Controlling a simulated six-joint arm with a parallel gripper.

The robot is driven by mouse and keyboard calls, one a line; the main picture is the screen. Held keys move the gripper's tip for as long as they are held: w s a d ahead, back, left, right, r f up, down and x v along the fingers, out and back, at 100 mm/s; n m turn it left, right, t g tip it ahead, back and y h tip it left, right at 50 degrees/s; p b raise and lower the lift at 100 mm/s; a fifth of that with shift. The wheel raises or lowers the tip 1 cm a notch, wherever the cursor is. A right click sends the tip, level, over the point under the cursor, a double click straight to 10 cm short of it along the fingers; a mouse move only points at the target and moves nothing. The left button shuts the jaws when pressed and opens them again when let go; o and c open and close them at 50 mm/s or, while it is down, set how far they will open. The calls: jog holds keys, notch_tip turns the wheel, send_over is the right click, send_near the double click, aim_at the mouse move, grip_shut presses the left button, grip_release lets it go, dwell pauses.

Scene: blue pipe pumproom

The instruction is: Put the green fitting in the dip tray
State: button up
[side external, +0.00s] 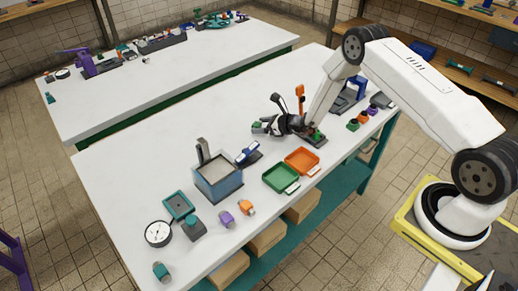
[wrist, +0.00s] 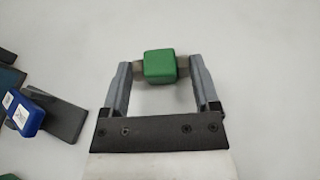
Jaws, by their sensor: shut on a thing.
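The green fitting (wrist: 159,64) is a small block held between the fingertips of my gripper (wrist: 161,72). In the side view the green fitting (side external: 257,125) shows at the end of my gripper (side external: 262,127), above the middle of the white bench. A green tray (side external: 281,177) and an orange tray (side external: 302,161) lie side by side near the front edge. A smaller teal tray (side external: 178,206) lies further left. I cannot tell which is the dip tray. All are clear of my gripper, and the green and orange trays look empty.
An open blue-grey bin (side external: 218,182) with an upright grey post stands left of the green tray. A blue-handled item on a dark base (side external: 248,153) is behind the green tray. A dial gauge (side external: 158,234) is at front left.

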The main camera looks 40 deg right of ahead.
jog(key=shift+f, duration=0.15)
jog(key=o, duration=1.2)
jog(key=shift+r, duration=0.2)
jog(key=shift+v, duration=6)
